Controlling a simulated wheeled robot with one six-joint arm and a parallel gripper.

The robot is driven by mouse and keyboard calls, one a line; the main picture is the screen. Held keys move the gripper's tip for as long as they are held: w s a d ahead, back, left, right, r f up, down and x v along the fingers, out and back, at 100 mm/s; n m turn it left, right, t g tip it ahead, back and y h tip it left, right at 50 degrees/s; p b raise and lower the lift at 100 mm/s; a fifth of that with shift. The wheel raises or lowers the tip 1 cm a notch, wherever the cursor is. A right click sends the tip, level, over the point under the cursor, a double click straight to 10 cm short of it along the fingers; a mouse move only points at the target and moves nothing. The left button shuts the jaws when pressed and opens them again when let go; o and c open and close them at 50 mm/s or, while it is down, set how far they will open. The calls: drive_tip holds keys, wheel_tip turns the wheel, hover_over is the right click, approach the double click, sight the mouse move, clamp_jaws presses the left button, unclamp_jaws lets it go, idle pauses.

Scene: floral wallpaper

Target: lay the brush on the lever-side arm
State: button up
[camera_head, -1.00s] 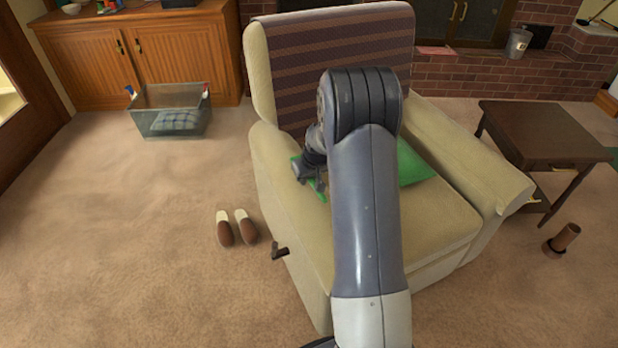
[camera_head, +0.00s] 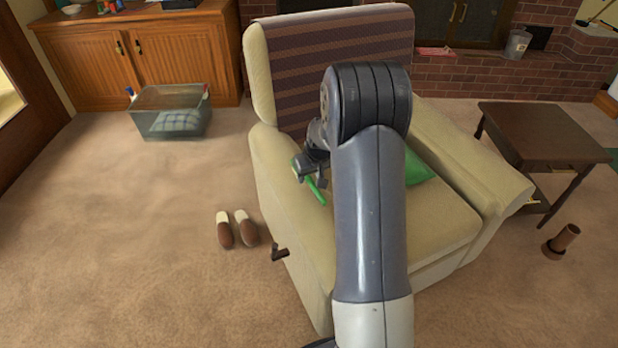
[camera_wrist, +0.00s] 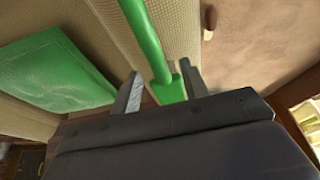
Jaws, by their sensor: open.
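The green brush (camera_head: 317,193) lies along the top of the armchair's lever-side arm (camera_head: 277,160), at the left. Its long handle and wider end also show in the wrist view (camera_wrist: 153,45). My gripper (camera_head: 311,178) is over that arm at the brush. In the wrist view my gripper's fingers (camera_wrist: 160,90) are open, one on each side of the brush, with gaps beside it. The brown lever (camera_head: 280,253) sticks out low on the chair's left side. My arm hides part of the seat.
A green cushion (camera_head: 418,168) is on the seat. Slippers (camera_head: 237,229) lie on the carpet to the left, with a clear bin (camera_head: 172,112) farther back. A dark side table (camera_head: 545,135) and a brown cylindrical object (camera_head: 562,240) are at the right.

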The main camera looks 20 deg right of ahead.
drive_tip(key=p+v, duration=0.1)
drive_tip(key=v, duration=0.8)
